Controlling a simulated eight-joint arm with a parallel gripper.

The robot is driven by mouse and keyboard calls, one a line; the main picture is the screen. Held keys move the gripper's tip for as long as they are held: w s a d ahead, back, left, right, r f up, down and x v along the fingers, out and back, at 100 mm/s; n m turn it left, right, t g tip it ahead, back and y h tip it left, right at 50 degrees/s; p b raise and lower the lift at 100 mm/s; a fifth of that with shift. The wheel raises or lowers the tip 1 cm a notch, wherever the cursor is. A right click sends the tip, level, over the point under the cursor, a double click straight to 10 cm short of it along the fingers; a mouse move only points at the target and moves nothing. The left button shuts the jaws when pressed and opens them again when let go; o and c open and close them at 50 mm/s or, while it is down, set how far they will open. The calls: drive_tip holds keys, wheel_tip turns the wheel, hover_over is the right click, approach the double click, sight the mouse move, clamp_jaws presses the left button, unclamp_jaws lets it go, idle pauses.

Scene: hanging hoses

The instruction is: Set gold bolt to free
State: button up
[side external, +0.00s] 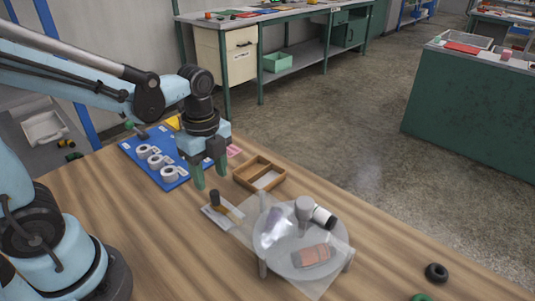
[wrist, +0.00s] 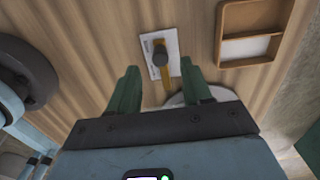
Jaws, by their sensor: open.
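The gold bolt (side external: 227,211) lies on a pale plate (side external: 211,216) on the wooden table, with a dark upright knob (side external: 214,198) at one end. In the wrist view the gold bolt (wrist: 164,76) and its dark knob (wrist: 160,53) show ahead, roughly centred between my fingers. My gripper (side external: 210,180) is open and empty, its green fingers pointing down above and behind the knob. The fingers also show in the wrist view (wrist: 159,68), spread to either side of the bolt. Any markings on the plate are too small to read.
A wooden divided tray (side external: 260,173) sits right of my gripper. A blue board (side external: 165,172) with several white fittings lies behind left.

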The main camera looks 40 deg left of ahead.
wheel_tip(320, 180, up, 6)
drive_tip(key=shift+r, duration=0.2)
idle(0.5)
drive_tip(key=n+t, duration=0.2)
drive_tip(key=n, duration=0.4)
drive_tip(key=n+t, duration=0.2)
drive_tip(key=n, duration=0.4)
drive_tip(key=n+t, duration=0.3)
drive_tip(key=n, duration=0.3)
drive_tip(key=shift+s+a+f, duration=0.25)
drive_tip(key=shift+a+f, duration=0.05)
drive_tip(key=shift+f, duration=0.05)
